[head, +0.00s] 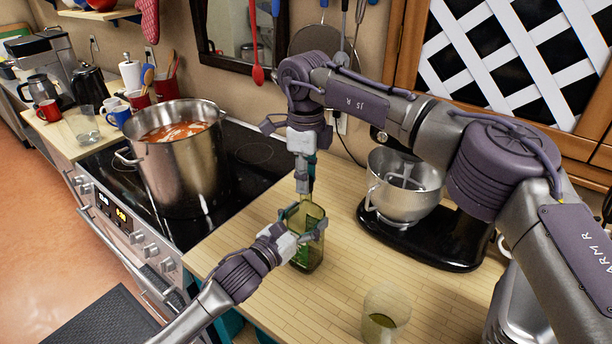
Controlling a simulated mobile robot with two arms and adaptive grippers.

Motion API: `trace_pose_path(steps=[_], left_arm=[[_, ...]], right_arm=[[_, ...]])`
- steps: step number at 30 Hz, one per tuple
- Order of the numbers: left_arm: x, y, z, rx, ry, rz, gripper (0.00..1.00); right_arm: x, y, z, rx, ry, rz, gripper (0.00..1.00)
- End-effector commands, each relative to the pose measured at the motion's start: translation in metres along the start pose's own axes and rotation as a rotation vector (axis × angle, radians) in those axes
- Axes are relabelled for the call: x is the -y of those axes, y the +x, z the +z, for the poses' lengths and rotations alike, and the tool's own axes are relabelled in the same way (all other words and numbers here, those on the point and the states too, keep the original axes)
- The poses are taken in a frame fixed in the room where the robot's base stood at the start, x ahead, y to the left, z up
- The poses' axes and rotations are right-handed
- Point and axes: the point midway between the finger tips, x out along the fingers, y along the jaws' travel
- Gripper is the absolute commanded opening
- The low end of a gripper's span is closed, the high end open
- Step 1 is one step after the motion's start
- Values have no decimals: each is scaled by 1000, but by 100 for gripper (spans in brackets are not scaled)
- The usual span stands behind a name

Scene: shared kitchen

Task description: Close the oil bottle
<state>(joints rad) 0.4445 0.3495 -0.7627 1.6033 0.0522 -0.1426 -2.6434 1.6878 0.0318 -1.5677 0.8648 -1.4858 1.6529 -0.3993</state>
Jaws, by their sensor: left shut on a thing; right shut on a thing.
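The oil bottle (307,257), of green see-through glass with a squarish body, stands upright near the counter's left edge, beside the stove. My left gripper (303,236) is shut on its upper body from the lower left. My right gripper (303,189) points straight down from above, right over the bottle's top. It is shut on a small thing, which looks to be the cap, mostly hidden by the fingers. Whether the cap touches the bottle's mouth cannot be told.
A steel pot (178,165) of red soup stands on the black stove (250,152) to the left. A stand mixer (425,228) stands to the right, close to my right arm. A rounded glass vessel (385,310) is at the front. The wooden counter (262,308) is clear around the bottle.

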Motion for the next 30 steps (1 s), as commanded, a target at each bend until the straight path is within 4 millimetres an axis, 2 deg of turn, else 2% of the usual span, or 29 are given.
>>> trace_pose_path(steps=[6, 10, 14, 15, 19, 30], left_arm=[[1, 0, 0, 1, 1, -1, 0], [1, 0, 0, 1, 1, -2, 0], [1, 0, 0, 1, 1, -2, 0], [1, 0, 0, 1, 1, -2, 0], [1, 0, 0, 1, 1, -2, 0], [0, 0, 0, 1, 0, -1, 0]], right_arm=[[0, 0, 0, 1, 554, -2, 0], [0, 0, 0, 2, 796, -2, 0], [0, 0, 0, 2, 794, -2, 0], [0, 0, 0, 2, 794, -2, 33], [0, 0, 0, 1, 793, -1, 55], [0, -3, 0, 2, 791, -1, 56]])
